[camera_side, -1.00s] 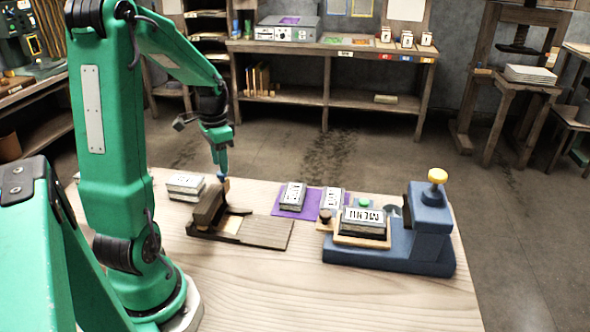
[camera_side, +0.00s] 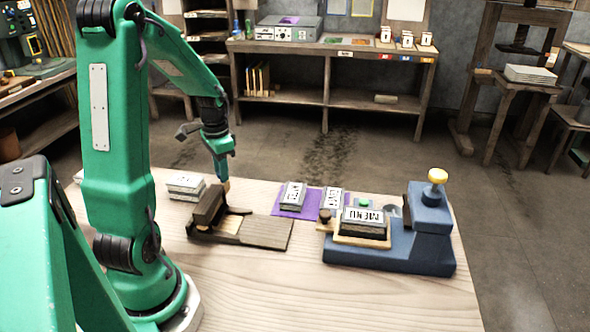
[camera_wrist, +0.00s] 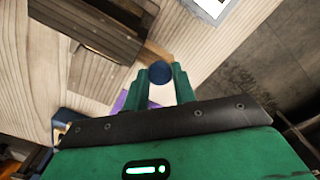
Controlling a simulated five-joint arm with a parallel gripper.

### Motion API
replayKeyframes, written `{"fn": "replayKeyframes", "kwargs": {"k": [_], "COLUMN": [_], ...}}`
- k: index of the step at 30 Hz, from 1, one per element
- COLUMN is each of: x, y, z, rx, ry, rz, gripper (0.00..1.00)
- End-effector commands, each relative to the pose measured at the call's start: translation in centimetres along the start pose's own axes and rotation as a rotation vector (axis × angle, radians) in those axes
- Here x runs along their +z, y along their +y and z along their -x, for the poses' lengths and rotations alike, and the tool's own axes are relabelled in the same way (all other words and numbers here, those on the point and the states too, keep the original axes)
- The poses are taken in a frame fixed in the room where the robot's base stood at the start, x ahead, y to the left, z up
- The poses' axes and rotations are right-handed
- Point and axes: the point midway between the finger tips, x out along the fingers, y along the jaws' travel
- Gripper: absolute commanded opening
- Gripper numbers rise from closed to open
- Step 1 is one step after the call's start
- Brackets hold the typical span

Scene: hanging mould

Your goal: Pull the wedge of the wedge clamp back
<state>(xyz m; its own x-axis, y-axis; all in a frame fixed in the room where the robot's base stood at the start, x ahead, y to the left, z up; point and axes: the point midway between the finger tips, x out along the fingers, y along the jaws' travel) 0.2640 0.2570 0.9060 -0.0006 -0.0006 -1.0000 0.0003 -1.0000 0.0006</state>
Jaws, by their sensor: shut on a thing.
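The wedge clamp (camera_side: 209,207) is a dark brown wooden device on the left half of the bench. It also shows at the upper left of the wrist view (camera_wrist: 95,45). A light wooden piece (camera_wrist: 153,51), apparently the wedge, leads from the clamp to a round blue knob (camera_wrist: 160,72). My gripper (camera_side: 224,178) points down at the clamp's far side. In the wrist view my gripper (camera_wrist: 163,78) has its two green fingers shut on the blue knob. The knob hides part of the wooden piece, and the wedge's seat is hard to make out.
A purple mat (camera_side: 291,211) with blocks lies between. Grey blocks (camera_side: 186,187) lie left of the clamp. The bench front is clear.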

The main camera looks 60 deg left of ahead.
Motion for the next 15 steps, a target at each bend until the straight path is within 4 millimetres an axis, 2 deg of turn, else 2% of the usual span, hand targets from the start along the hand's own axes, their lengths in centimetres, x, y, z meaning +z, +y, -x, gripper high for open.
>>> {"fn": "replayKeyframes", "kwargs": {"k": [15], "x": [-3.3], "y": [-3.3], "z": [-0.3], "rx": [0.003], "ry": [-0.003], "rz": [-0.001], "gripper": [0.0]}}
